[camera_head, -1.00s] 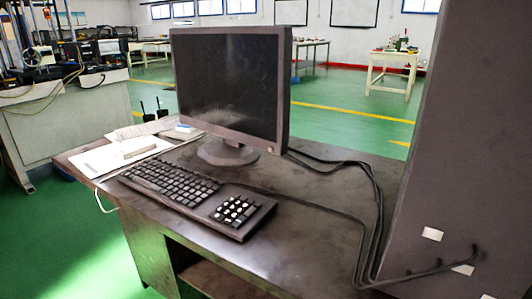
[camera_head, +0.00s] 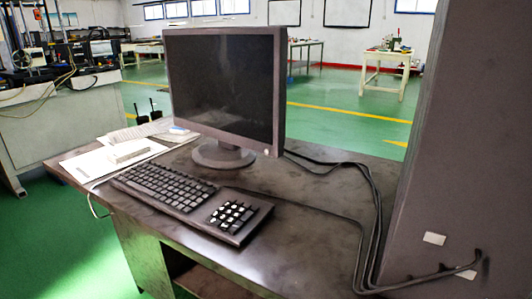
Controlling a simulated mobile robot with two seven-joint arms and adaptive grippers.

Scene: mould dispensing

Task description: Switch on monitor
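The monitor (camera_head: 222,88) stands upright on the desk, on a round base (camera_head: 223,155). Its screen is dark. A small round light-coloured spot, perhaps the power button (camera_head: 266,152), shows at the lower right of its bezel. Neither of my grippers is in the head view.
A dark keyboard (camera_head: 168,189) lies in front of the monitor on the desk (camera_head: 300,228). Papers (camera_head: 102,163) lie at the left. Black cables (camera_head: 372,215) run along the right side to a large grey cabinet (camera_head: 468,150). The desk's front right is mostly clear.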

